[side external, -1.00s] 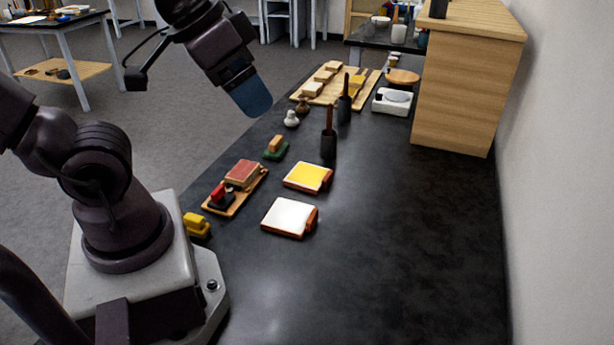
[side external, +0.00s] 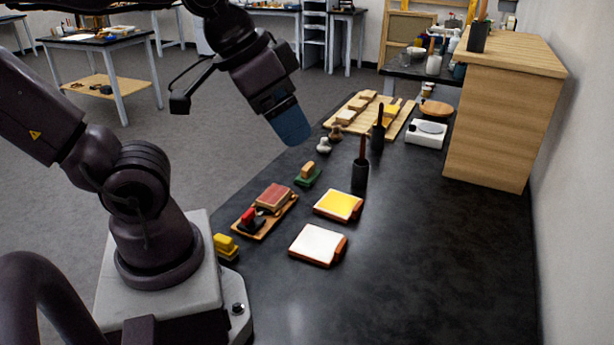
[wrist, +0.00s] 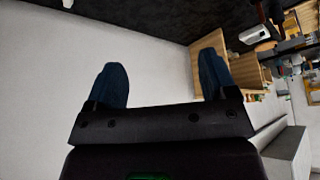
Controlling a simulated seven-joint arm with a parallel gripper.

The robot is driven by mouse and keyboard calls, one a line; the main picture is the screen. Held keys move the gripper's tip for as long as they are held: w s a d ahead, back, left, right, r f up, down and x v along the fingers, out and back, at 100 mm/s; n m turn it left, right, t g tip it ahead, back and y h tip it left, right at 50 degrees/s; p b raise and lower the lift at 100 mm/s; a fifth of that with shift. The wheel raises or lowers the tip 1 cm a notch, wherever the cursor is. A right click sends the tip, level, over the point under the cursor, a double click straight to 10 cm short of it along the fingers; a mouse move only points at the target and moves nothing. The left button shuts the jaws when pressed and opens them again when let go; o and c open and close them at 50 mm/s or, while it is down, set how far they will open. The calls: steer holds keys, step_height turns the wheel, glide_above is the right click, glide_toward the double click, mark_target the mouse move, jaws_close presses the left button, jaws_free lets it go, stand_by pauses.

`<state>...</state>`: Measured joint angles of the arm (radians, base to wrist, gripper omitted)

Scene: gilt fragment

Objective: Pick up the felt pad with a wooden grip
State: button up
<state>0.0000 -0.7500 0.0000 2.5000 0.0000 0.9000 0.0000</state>
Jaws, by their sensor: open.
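A small green pad with a wooden block on top (side external: 307,174) lies on the black table; it looks like the felt pad with a wooden grip. It sits left of a dark upright holder and behind the wooden tray. My gripper (side external: 290,125) hangs in the air, above and slightly left of the pad in the side view, touching nothing. In the wrist view my gripper (wrist: 162,58) shows two blue fingers spread apart with nothing between them. The pad is not visible in the wrist view.
A wooden tray (side external: 242,231) with a red block, a yellow block (side external: 226,246), a yellow-topped pad (side external: 339,205) and a white-topped pad (side external: 318,244) are nearer. A dark holder (side external: 360,176) stands upright right of the green pad. The table's right side is clear.

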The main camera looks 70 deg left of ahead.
steer(key=shift+o, duration=0.5)
steer(key=n+g+y, duration=0.2)
steer(key=n+y, duration=0.1)
steer(key=n, duration=0.6)
glide_toward(307, 166)
steer(key=x, duration=1.1)
steer(key=shift+d+f, duration=0.1)
steer(key=c, duration=1)
